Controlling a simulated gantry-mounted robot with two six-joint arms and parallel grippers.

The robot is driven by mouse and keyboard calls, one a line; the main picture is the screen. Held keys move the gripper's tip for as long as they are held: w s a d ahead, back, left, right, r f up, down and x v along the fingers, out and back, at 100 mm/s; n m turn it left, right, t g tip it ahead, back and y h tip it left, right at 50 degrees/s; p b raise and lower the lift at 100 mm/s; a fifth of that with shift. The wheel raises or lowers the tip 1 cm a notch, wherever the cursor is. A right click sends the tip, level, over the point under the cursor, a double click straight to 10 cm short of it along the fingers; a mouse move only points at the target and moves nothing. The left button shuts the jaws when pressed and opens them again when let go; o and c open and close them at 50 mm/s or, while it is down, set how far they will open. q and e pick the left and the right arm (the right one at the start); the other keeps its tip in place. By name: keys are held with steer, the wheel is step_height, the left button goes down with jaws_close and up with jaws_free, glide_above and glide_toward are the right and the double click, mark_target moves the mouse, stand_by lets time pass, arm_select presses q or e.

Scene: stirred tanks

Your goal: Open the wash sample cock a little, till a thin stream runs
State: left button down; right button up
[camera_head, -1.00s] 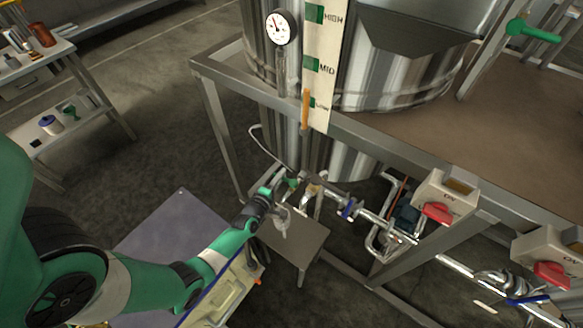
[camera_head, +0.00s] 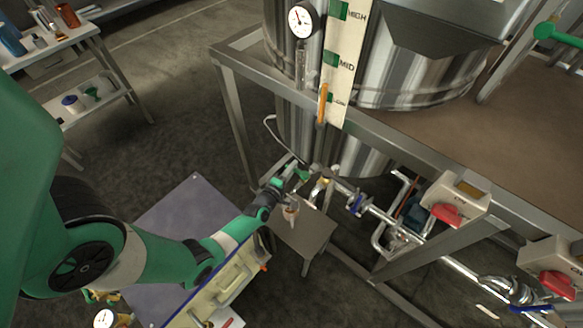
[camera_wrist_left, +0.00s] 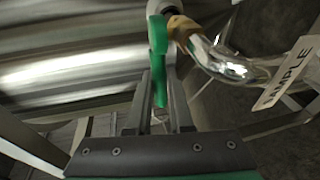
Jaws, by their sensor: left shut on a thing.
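The sample cock's green lever (camera_wrist_left: 158,62) stands between the two grey fingers of my left gripper (camera_wrist_left: 164,95) in the left wrist view. The gripper is shut on this lever. Beside it are a brass fitting (camera_wrist_left: 182,28) and a shiny bent pipe (camera_wrist_left: 225,62), with a white tag (camera_wrist_left: 288,74) reading "SAMPLE". In the head view my left gripper (camera_head: 287,179) is at the cock below the tank, and the green lever (camera_head: 303,174) shows small. A small clear vessel (camera_head: 291,212) with an orange-brown tint is just below. I cannot make out a stream. My right gripper is out of view.
A low grey stand (camera_head: 308,238) is under the cock. A steel frame (camera_head: 232,110) and the tank (camera_head: 400,65) rise behind. Pipework with a blue handle (camera_head: 354,204) and a red switch (camera_head: 447,213) lie to the right. A cream caddy (camera_head: 220,290) is near my left arm.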

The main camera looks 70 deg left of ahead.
arm_select(q)
steer(key=shift+d+f, duration=0.1)
steer(key=c, duration=1.3)
jaws_free()
steer(key=o, duration=0.5)
steer(key=shift+w+d, duration=0.2)
steer(key=shift+s+a, duration=0.1)
steer(key=p+v, duration=0.4)
steer(key=v, duration=0.7)
steer(key=shift+s, duration=0.25)
steer(key=shift+c, duration=0.3)
